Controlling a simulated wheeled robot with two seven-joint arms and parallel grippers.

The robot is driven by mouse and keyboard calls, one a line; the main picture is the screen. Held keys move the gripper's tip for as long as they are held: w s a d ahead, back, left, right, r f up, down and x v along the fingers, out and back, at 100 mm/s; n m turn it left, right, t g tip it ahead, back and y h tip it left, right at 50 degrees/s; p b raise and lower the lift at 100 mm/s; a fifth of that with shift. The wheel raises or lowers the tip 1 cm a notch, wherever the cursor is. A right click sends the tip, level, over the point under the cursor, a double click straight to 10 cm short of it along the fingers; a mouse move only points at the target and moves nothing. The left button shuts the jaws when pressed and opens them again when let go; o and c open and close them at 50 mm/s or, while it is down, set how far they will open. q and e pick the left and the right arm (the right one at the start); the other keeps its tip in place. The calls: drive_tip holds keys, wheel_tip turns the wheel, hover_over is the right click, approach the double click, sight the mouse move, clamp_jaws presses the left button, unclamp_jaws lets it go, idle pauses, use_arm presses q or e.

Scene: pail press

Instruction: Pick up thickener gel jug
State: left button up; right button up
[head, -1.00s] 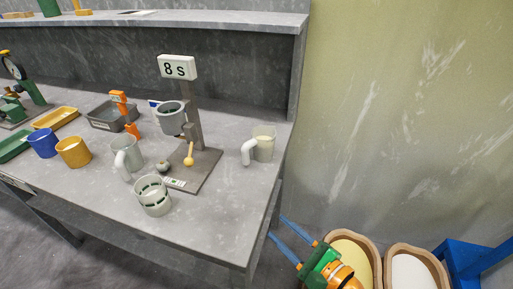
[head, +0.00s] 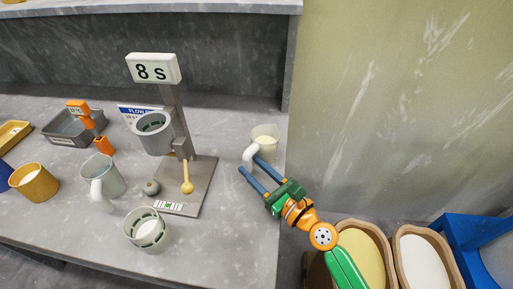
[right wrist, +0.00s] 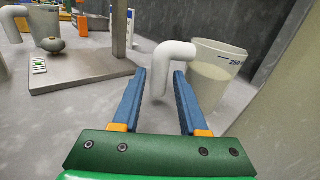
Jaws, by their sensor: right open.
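A small translucent jug with pale contents and a white handle (head: 265,139) stands on the bench near its right end. I take it to be the thickener gel jug. In the right wrist view the jug (right wrist: 214,78) is just beyond the fingers, to the right, with its white handle (right wrist: 161,60) towards me. My right gripper (head: 252,164) is open, its blue fingers pointing at the handle. In the right wrist view the handle's lower end shows between the open fingers (right wrist: 160,85), and nothing is gripped. My left gripper is out of view.
A stand with an "8 S" sign (head: 153,68) and a grey cup (head: 154,132) is left of the jug. A second grey jug (head: 103,176), a slotted cup (head: 147,230) and a yellow mug (head: 34,182) stand further left. Bins (head: 424,258) sit low at right.

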drive_tip(key=x, duration=0.3)
drive_tip(key=shift+f, duration=0.2)
drive_tip(key=shift+r, duration=0.1)
clamp_jaws()
idle(1.0)
